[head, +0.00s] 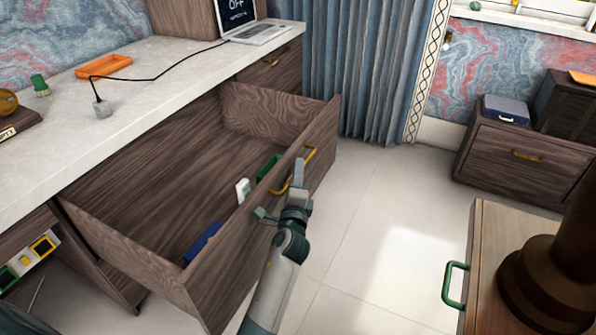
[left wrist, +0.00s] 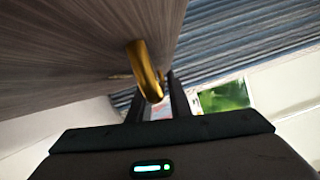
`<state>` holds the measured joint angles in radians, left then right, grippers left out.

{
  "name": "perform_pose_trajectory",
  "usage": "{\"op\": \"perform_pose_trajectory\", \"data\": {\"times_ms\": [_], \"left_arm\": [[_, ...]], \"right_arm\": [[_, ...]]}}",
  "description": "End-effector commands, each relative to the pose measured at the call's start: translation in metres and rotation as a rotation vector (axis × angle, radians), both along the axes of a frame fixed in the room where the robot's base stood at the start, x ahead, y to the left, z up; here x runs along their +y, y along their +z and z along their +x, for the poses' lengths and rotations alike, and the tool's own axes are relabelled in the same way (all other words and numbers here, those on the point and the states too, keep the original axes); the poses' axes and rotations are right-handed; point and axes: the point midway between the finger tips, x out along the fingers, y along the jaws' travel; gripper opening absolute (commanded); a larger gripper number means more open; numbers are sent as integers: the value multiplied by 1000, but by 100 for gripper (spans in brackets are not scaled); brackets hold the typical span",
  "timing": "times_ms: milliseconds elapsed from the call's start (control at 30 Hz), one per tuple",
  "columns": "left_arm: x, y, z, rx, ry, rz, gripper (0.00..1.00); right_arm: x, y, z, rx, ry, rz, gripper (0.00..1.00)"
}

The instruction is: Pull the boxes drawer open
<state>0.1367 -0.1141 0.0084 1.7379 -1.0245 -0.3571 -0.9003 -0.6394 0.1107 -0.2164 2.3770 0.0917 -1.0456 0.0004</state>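The wide wooden drawer (head: 235,262) under the desk stands far out, and its inside is visible. A green box (head: 268,168), a white box (head: 243,190) and a blue box (head: 202,242) lie along its front wall. Its brass handle (head: 310,155) is on the front panel. My left gripper (head: 298,173) is at this handle, outside the panel. In the left wrist view the handle (left wrist: 150,80) sits between the dark fingers (left wrist: 158,100), which look closed around it; the contact is partly hidden. My right gripper is not in view.
A white desktop (head: 100,130) above holds an orange tray (head: 103,66) and a laptop (head: 262,32). A low cabinet with a green handle (head: 455,285) stands at the lower right. Another cabinet (head: 525,155) is against the wall. The tiled floor (head: 385,215) between is clear.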

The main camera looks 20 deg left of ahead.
Motion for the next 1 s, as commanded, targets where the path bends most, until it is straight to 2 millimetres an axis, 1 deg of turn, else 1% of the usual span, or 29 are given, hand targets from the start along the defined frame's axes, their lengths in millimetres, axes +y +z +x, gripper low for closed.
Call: {"op": "perform_pose_trajectory", "data": {"times_ms": [233, 367, 567, 800, 900, 1000], "left_arm": [[0, 1, 0, -2, 0, 1, 17], [-1, 1, -4, -2, 0, 1, 17], [-7, -1, -22, -1, 0, 0, 17], [-17, -5, -54, 1, 0, -1, 17], [-20, -5, -64, 0, 0, 0, 17], [-22, -5, -69, 0, 0, -1, 17]], "right_arm": [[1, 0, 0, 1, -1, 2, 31], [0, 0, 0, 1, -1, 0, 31], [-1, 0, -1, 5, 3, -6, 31], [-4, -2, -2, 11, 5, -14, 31], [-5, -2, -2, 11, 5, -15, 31], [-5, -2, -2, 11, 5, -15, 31]]}}
